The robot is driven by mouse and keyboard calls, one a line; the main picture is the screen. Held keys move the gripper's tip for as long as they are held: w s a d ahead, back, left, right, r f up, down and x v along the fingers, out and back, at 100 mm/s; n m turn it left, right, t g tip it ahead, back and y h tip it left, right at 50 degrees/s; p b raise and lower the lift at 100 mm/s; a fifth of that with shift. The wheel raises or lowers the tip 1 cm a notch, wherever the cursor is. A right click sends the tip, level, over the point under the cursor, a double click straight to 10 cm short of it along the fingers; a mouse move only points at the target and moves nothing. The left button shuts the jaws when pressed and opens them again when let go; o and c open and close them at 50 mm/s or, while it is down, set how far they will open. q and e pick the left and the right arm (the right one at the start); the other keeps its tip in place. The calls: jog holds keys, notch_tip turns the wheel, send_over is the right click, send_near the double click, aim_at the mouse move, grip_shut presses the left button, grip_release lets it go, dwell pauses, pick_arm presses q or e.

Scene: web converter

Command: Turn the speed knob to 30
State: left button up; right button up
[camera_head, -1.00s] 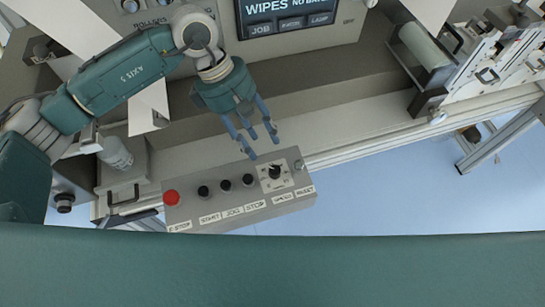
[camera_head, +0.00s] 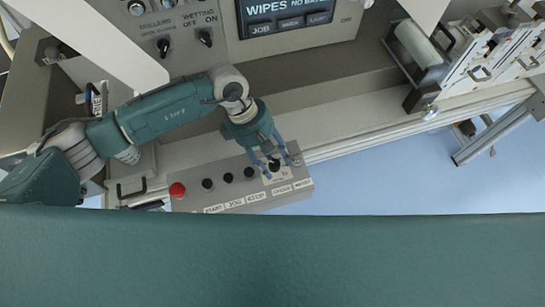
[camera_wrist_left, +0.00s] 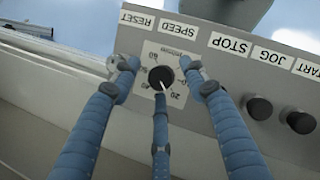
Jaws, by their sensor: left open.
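The speed knob is a round black knob with a white pointer line on a pale dial plate. It shows in the left wrist view (camera_wrist_left: 159,76) and, partly covered, in the head view (camera_head: 274,166). In the wrist view its line points down toward the middle finger; the exact dial value is unclear. My left gripper (camera_head: 279,168) is open, its blue fingers spread around the knob. In the wrist view (camera_wrist_left: 160,84) two fingers flank the knob and the third lies below it; whether any finger touches it I cannot tell. My right gripper is out of view.
The grey control box (camera_head: 220,192) carries a red emergency stop (camera_head: 177,189) and several black buttons left of the knob. A metal reset switch (camera_head: 296,160) sits close on its right. A screen panel (camera_head: 290,17) stands behind. A roller unit (camera_head: 418,45) is at upper right.

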pick_arm(q)
jog(key=shift+c, duration=0.5)
jog(key=c, duration=1)
jog(key=shift+d+b, duration=0.1)
jog(key=shift+b, duration=0.4)
jog(key=shift+f+m+b, duration=0.1)
jog(key=shift+m+b, duration=0.2)
jog(key=shift+b, duration=0.1)
jog(key=m+b, duration=0.2)
jog(key=b, duration=0.3)
jog(key=m+g+y+b, duration=0.1)
jog(key=m+b, duration=0.1)
jog(key=b, duration=0.4)
jog(key=m+g+y+b, duration=0.1)
jog(key=m+b, duration=0.2)
jog(key=b, duration=0.3)
jog(key=shift+w+d+f, duration=0.1)
jog(key=shift+f, duration=0.2)
jog(key=shift+r+m+y+b, duration=0.25)
jog(key=shift+m+b, duration=0.45)
jog(key=shift+b, duration=0.5)
